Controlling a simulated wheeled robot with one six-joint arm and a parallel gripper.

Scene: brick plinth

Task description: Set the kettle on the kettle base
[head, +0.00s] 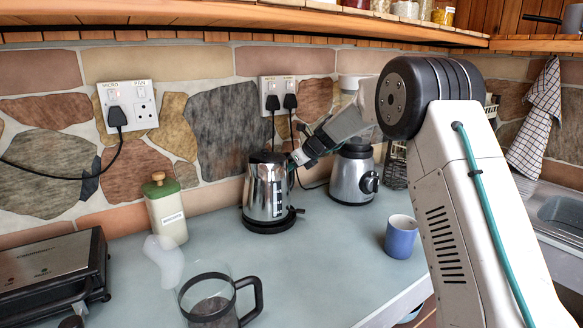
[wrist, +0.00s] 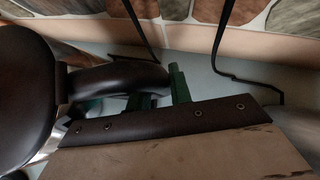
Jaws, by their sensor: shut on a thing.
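The silver kettle (head: 264,192) with a dark lid stands upright at the back of the counter, directly over the black kettle base (head: 272,224). It looks seated on the base, with no clear gap between them. My gripper (head: 297,158) reaches in from the right at the kettle's upper right side. In the wrist view the kettle's dark lid (wrist: 24,95) fills the left edge. The dark handle (wrist: 118,80) runs between the green fingers of my gripper (wrist: 162,92), which is shut on it. The base is not clearly visible in the wrist view.
A blender (head: 353,175) stands just right of the kettle, with a blue mug (head: 400,238) in front. A green-lidded bottle (head: 167,212) is to the left, a glass jug (head: 212,300) in front and a grill (head: 50,278) at far left. Cords hang from the wall sockets (head: 280,95).

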